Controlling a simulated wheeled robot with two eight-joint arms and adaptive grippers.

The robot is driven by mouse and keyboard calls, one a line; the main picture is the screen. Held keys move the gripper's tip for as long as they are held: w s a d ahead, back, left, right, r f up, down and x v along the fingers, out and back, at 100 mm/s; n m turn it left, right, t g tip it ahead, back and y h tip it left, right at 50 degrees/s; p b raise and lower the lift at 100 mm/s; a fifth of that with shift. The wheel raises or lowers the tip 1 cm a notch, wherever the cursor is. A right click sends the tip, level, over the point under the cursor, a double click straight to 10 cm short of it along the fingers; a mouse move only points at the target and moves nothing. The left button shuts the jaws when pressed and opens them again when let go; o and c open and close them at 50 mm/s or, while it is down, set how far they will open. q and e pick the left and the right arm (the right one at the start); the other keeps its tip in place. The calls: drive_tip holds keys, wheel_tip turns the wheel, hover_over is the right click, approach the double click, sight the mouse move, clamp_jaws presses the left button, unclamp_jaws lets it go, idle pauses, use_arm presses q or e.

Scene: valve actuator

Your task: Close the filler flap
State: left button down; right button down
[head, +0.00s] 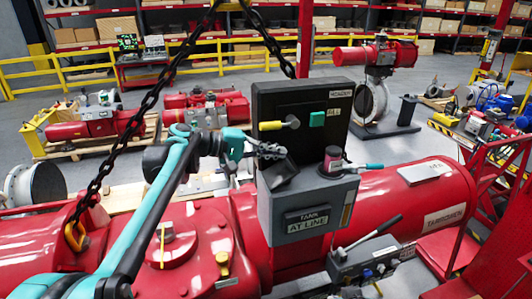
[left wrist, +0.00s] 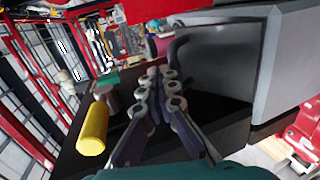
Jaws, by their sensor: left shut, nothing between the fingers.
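A grey box labelled "TANK AT LINE" (head: 312,215) sits on the red actuator. A black panel (head: 330,110) stands upright at its back, with a yellow-handled lever (head: 272,126) and a green block on its face. A small dark tilted plate (head: 282,176) shows at the box's upper left; I cannot tell which of these is the filler flap. My left gripper (head: 268,150) is shut and empty, in front of the panel and just above the tilted plate. In the left wrist view its fingers (left wrist: 167,82) are together, right of the yellow handle (left wrist: 92,128). My right gripper is not in view.
A dark pink-topped cylinder (head: 333,158) and a teal-handled lever (head: 370,166) stand on the box's right. A chain (head: 150,95) hangs at the left. A black-handled lever unit (head: 375,262) lies in front. A red railed stair (head: 495,190) stands at the right.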

sight(292, 163)
use_arm(q)
drive_tip(key=shift+w+d+f+b, duration=0.2)
drive_tip(key=shift+d+f+b, duration=0.15)
drive_tip(key=shift+d, duration=0.2)
drive_tip(key=shift+w+d+f+b, duration=0.2)
drive_tip(key=shift+d+f, duration=0.15)
drive_tip(key=shift+d, duration=0.2)
drive_tip(key=shift+w+d+f+b, duration=0.25)
drive_tip(key=shift+d+f+b, duration=0.6)
drive_tip(key=shift+d, duration=0.4)
drive_tip(key=shift+f, duration=0.15)
drive_tip(key=shift+a, duration=0.1)
